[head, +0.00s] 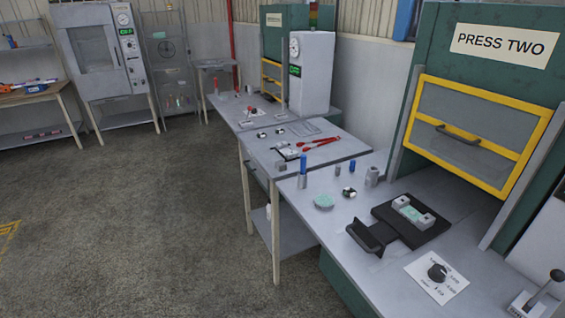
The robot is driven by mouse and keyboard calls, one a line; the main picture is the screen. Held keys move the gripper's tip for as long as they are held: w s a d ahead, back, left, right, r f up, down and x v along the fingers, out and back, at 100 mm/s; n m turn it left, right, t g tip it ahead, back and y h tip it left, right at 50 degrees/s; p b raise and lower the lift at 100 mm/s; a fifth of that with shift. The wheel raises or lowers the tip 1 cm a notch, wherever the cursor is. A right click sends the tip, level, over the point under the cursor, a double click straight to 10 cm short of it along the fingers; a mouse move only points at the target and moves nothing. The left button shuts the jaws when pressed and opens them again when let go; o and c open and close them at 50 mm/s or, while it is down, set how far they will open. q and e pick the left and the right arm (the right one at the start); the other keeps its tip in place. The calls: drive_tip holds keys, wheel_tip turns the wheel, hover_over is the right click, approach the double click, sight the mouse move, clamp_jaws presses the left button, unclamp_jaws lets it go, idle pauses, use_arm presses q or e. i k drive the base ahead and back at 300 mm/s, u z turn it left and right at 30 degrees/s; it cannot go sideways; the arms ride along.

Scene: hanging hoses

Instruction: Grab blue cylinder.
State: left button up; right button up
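The tallest blue cylinder (303,166) is at the bench's left edge, with a paler lower part. Another blue cylinder (352,165) stands further right, near a grey metal cylinder (372,176). I cannot tell which one the task names. Neither of my grippers is in the head view.
A pale green disc (324,201) and a small black-and-white part (349,192) lie nearby. Red-handled pliers (318,143) lie on the further table. The floor (140,220) at left is clear.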

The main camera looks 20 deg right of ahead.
sight(352, 161)
drive_tip(key=u, duration=1)
drive_tip(key=i, duration=2.3)
drive_tip(key=z, duration=2.6)
